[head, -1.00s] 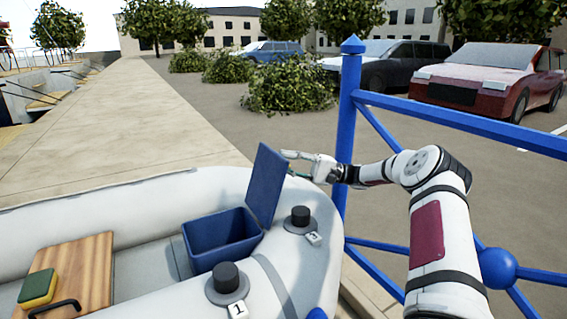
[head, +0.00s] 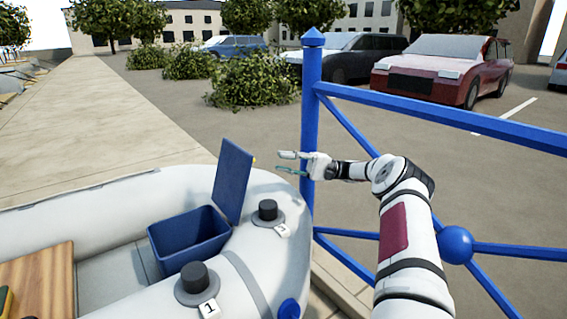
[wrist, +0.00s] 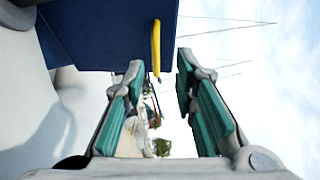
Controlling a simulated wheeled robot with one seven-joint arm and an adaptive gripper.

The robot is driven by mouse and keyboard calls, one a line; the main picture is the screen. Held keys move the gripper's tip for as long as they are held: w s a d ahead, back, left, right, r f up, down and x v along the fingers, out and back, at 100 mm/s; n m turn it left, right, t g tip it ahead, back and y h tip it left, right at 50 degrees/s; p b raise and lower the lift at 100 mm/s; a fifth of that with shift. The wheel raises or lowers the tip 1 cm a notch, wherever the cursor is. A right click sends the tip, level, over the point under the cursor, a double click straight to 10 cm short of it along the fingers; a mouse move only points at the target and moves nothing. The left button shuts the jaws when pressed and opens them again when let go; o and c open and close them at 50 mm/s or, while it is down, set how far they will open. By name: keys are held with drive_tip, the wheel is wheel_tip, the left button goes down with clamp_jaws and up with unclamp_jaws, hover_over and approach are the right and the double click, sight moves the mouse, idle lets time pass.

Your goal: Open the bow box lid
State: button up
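The bow box (head: 190,238) is a dark blue open bin inside the grey inflatable boat. Its blue lid (head: 232,180) stands raised, nearly upright and tilted slightly back, on the box's right side. My gripper (head: 280,162) is to the right of the lid, with a visible gap between them, in front of the blue post. In the wrist view my gripper (wrist: 160,95) has its fingers spread with nothing between them. The lid (wrist: 110,30) fills the upper left there, with a yellow handle (wrist: 156,48) on it, just beyond the fingertips.
Two dark capped valves stand on the boat's tube, one by the lid (head: 267,211) and one marked 1 (head: 195,280). A blue railing (head: 311,120) stands behind my arm. A wooden board (head: 40,278) lies in the boat at lower left.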

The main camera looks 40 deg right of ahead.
drive_tip(key=shift+d+r+t+p, duration=0.1)
drive_tip(key=shift+d+t+p, duration=0.1)
drive_tip(key=shift+t+p, duration=0.1)
clamp_jaws()
drive_tip(key=d+m+t+h+p, duration=0.4)
drive_tip(key=d+h+p, duration=0.1)
drive_tip(key=p, duration=0.1)
drive_tip(key=s+a+f+x, duration=0.1)
drive_tip(key=x, duration=1.1)
drive_tip(key=shift+s+a+r+h+b, duration=0.15)
drive_tip(key=shift+a+r+h+b, duration=0.15)
drive_tip(key=shift+h, duration=0.1)
drive_tip(key=a+r+n+p, duration=0.1)
drive_tip(key=a+r+n+h+p, duration=0.1)
drive_tip(key=a+p, duration=0.1)
drive_tip(key=shift+a+r+g, duration=0.35)
drive_tip(key=shift+r+g, duration=0.05)
